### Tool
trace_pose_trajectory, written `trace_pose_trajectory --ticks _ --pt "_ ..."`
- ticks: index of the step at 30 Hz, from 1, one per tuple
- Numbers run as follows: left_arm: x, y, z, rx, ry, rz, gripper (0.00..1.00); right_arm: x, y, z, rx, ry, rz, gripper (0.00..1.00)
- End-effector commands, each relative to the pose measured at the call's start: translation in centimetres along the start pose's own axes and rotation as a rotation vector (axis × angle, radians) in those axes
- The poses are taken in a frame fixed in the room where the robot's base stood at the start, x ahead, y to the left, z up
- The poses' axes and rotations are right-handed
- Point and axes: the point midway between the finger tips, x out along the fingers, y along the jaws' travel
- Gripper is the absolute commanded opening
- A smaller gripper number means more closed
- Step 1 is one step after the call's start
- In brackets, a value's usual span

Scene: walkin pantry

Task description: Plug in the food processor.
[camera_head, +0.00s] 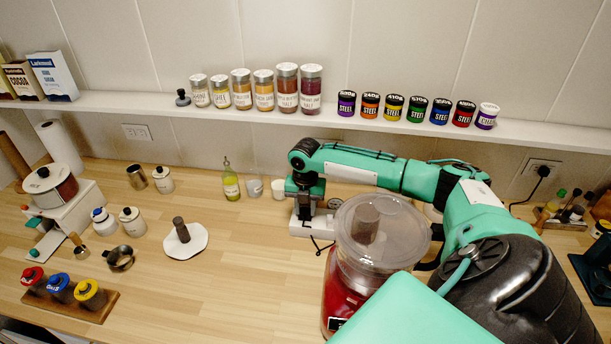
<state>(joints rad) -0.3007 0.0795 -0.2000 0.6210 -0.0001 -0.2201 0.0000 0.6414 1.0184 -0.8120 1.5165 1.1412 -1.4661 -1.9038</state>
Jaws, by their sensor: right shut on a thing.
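A large appliance with a clear lidded bowl and red lower part, which looks like the food processor (338,292), stands at the front centre, partly hidden by my own green parts. My right arm reaches over from the right, behind its lid. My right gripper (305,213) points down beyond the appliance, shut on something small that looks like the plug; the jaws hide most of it. A thin black cord (318,246) hangs below it. A white low object (299,230) sits right at the gripper; I cannot tell what it is. My left gripper is not in view.
A wall outlet (135,132) is at the left. The right outlet (531,167) has a black plug and cord in it. A shelf (230,112) of jars runs above the counter. A bottle (230,182) and cups stand left of the gripper. The left-centre counter (230,285) is clear.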

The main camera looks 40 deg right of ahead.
Motion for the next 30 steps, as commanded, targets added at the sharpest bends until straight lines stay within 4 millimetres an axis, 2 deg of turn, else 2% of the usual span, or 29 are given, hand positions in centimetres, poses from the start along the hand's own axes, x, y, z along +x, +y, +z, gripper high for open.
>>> trace_pose_trajectory --ticks 11,12,15,26,30 --pt "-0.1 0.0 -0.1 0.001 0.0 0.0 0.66 0.6 0.0 0.1 0.001 -0.002 0.0 0.07" --pt "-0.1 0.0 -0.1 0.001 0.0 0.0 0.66 0.6 0.0 0.1 0.001 -0.002 0.001 0.36" --pt "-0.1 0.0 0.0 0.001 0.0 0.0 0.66 0.5 0.0 0.1 0.0 -0.002 0.001 0.52" --pt "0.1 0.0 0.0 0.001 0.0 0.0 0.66 0.0 0.0 0.1 0.0 -0.003 0.002 0.52" --pt "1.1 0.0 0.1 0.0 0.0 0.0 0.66 -1.9 0.0 0.2 0.0 -0.006 0.004 0.52"
